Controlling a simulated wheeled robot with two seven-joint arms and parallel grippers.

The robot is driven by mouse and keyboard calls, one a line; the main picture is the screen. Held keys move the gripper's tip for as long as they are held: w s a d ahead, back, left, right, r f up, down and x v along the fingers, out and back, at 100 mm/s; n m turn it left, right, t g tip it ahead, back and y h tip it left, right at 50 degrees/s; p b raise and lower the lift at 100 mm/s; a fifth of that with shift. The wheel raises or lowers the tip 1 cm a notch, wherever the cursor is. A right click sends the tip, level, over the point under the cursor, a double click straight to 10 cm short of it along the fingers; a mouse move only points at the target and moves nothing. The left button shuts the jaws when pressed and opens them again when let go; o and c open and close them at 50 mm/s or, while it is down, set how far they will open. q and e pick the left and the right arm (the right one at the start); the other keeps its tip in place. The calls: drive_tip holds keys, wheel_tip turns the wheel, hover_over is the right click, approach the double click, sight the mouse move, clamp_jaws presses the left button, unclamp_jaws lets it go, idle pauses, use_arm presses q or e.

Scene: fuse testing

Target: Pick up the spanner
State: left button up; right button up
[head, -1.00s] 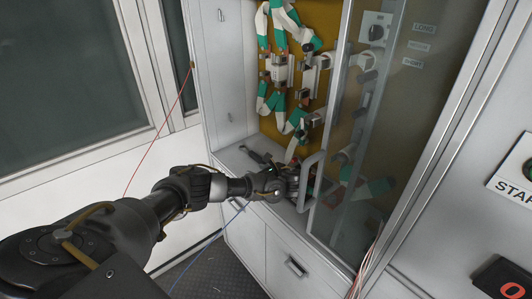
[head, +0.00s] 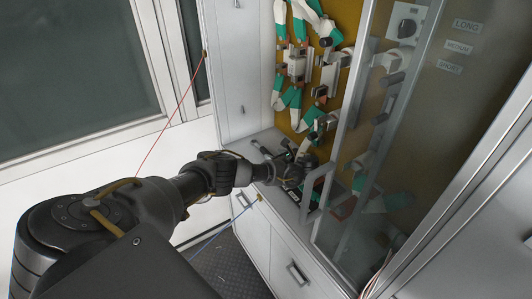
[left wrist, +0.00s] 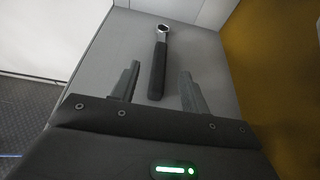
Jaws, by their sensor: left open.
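The spanner (left wrist: 157,70) has a dark handle and a silver ring head. In the left wrist view it lies on the grey shelf with its head pointing away from me. In the head view it is a small dark shape (head: 262,149) on the shelf, partly hard to make out. My left gripper (left wrist: 158,70) is open, with one finger on each side of the handle in the picture. I cannot tell how far above the handle the fingers are. In the head view the left gripper (head: 284,160) is over the shelf. My right gripper is not in view.
The shelf (left wrist: 105,50) is in a cabinet with a yellow back panel (head: 285,118) carrying green-and-white fuse parts (head: 297,65). A glass door (head: 405,130) with a handle (head: 317,190) stands close right of my left gripper. A drawer front (head: 290,255) lies below.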

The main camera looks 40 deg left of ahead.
sight(266, 150)
use_arm(q)
drive_tip(key=shift+w+a+f, duration=0.15)
drive_tip(key=shift+a+f, duration=0.15)
drive_tip(key=shift+a, duration=0.3)
drive_tip(key=shift+w+a+f, duration=0.1)
drive_tip(key=shift+a, duration=0.5)
drive_tip(key=shift+x, duration=1.95)
drive_tip(key=shift+w+d+f, duration=0.1)
clamp_jaws()
